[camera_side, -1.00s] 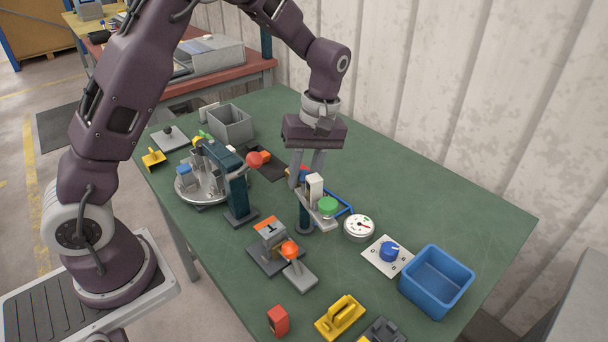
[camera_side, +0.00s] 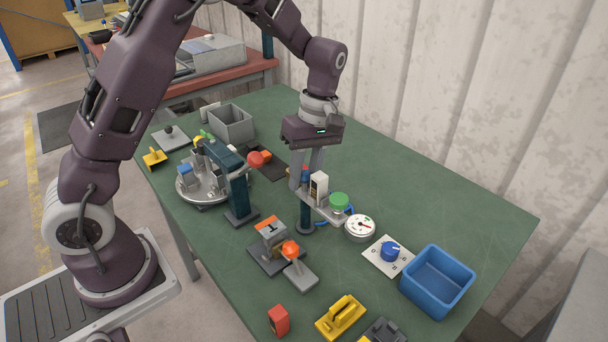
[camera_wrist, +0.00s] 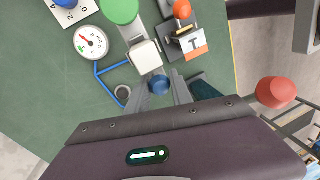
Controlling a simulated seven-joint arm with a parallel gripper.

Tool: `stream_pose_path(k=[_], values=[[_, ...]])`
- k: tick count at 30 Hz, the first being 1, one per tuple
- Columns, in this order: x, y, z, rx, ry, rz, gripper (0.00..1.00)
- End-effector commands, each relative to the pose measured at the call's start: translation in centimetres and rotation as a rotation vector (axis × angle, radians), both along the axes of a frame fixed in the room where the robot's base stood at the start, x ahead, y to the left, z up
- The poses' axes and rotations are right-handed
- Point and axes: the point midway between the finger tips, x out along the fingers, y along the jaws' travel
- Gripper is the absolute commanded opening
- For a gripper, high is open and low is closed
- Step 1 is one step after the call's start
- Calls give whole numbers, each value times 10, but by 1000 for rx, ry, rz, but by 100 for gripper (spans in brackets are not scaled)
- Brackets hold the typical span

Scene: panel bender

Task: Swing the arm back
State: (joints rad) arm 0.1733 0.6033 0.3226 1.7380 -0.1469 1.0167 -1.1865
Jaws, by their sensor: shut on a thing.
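The swing arm (camera_side: 326,212) is a grey bar on a dark teal post (camera_side: 305,222). It carries a white block (camera_side: 318,187) and a green round cap (camera_side: 339,202) at its outer end. In the wrist view the green cap (camera_wrist: 119,9) and white block (camera_wrist: 146,57) lie beyond my fingers. My gripper (camera_side: 304,182) is shut on a small blue knob (camera_wrist: 159,86) beside the white block; the fingers partly hide it in the side view. A blue outline (camera_wrist: 103,73) on the table lies beside the arm in the wrist view.
A white gauge (camera_side: 360,227) lies close to the green cap. A blue dial plate (camera_side: 388,254) and blue bin (camera_side: 437,282) stand further right. An orange-knobbed clamp (camera_side: 290,251) is in front, a red-knobbed teal press (camera_side: 235,185) to the left. The table's back right is clear.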

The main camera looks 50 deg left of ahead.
Motion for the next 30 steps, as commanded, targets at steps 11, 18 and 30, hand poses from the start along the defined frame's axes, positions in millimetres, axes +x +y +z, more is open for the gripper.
stream_pose_path(k=[11,18,30], values=[[1,-1,1,-2,-4,3,35],[0,0,0,-1,-2,2,48],[11,-2,51,-1,-7,2,48]])
